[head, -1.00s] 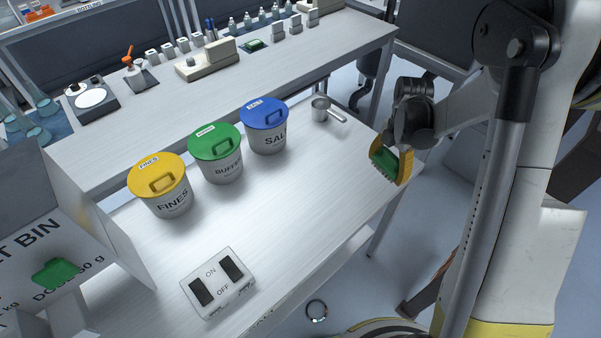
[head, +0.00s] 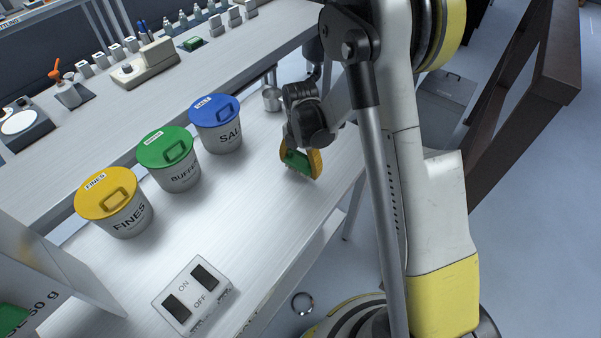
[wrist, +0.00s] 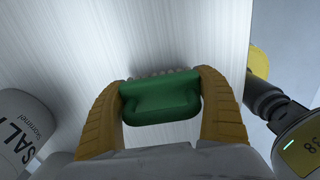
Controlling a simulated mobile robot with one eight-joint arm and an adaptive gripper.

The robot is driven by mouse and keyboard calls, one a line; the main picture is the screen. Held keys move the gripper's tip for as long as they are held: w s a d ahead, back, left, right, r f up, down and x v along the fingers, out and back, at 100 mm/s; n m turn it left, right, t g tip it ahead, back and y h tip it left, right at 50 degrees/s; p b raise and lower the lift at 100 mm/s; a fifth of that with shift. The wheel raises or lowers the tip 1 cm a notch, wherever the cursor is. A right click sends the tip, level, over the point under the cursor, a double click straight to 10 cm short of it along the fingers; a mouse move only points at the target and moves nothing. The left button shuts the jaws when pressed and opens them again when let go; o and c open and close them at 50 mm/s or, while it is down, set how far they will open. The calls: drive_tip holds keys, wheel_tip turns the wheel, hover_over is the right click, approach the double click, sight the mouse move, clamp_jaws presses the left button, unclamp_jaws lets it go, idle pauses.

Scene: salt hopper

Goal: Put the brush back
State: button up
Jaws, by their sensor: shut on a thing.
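My gripper (head: 301,164) is shut on a green brush (head: 298,160) above the right part of the white bench. In the wrist view the green brush back (wrist: 160,98) sits between the two yellow fingers, with its bristles on the far side toward the bench top. I cannot tell if the bristles touch the bench. A second green item (head: 12,318), of unclear kind, shows at the lower left edge by the grey bin.
Yellow (head: 107,203), green (head: 168,148) and blue (head: 215,110) lidded tubs stand left of my gripper. A switch box (head: 192,292) is at the front. The bench top (head: 235,210) between is clear.

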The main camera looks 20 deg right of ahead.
sight(300, 172)
drive_tip(key=shift+f+b, duration=0.4)
drive_tip(key=shift+f, duration=1.05)
drive_tip(key=shift+f, duration=0.15)
drive_tip(key=o, duration=1.3)
drive_tip(key=shift+c, duration=0.2)
wheel_tip(300, 172, up, 12)
drive_tip(key=p, duration=0.4)
drive_tip(key=s+r+m+t, duration=0.2)
drive_tip(key=s+r+m, duration=0.3)
drive_tip(key=r, duration=0.4)
drive_tip(key=s+r+m+t, duration=0.2)
drive_tip(key=s+r+m, duration=0.3)
drive_tip(key=m, duration=0.5)
drive_tip(key=s+r+m+t, duration=0.3)
drive_tip(key=s+r+m, duration=0.2)
drive_tip(key=s+m, duration=0.5)
